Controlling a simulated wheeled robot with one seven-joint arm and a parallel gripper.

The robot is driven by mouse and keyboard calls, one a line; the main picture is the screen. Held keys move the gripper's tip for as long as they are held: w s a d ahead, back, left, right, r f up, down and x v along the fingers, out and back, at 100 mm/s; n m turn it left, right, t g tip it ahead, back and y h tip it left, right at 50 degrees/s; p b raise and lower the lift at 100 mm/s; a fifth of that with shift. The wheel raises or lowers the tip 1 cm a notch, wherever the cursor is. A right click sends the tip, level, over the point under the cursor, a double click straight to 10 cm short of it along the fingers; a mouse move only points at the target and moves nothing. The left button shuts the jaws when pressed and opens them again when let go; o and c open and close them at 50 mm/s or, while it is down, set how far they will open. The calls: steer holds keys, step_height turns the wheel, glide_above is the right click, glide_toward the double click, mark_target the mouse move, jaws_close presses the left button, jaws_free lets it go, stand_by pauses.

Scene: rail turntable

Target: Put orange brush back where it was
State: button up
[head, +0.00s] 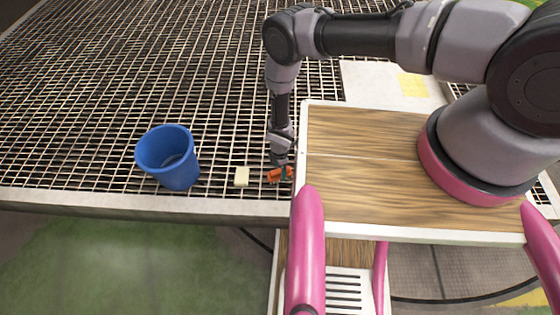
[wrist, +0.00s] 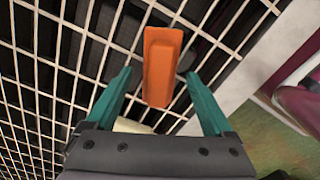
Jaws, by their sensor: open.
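The orange brush (head: 274,175) lies on the metal grating near its front edge, just left of my wooden-topped base. In the wrist view the orange brush (wrist: 161,66) is a long orange block that lies between and beyond the two teal fingers. My gripper (head: 282,173) is low over the brush in the head view. In the wrist view my gripper (wrist: 158,88) is open, with a finger on each side of the brush and a gap to each. The fingers partly hide the brush in the head view.
A cream block (head: 241,177) sits just left of the brush; part of a pale block (wrist: 132,126) shows behind the left finger in the wrist view. A blue bucket (head: 168,157) stands further left. The grating (head: 130,70) behind is clear, and its front edge (head: 120,204) is close.

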mark_target(280, 170)
step_height(280, 170, up, 10)
steer(key=shift+f, duration=0.2)
steer(key=shift+w, duration=0.1)
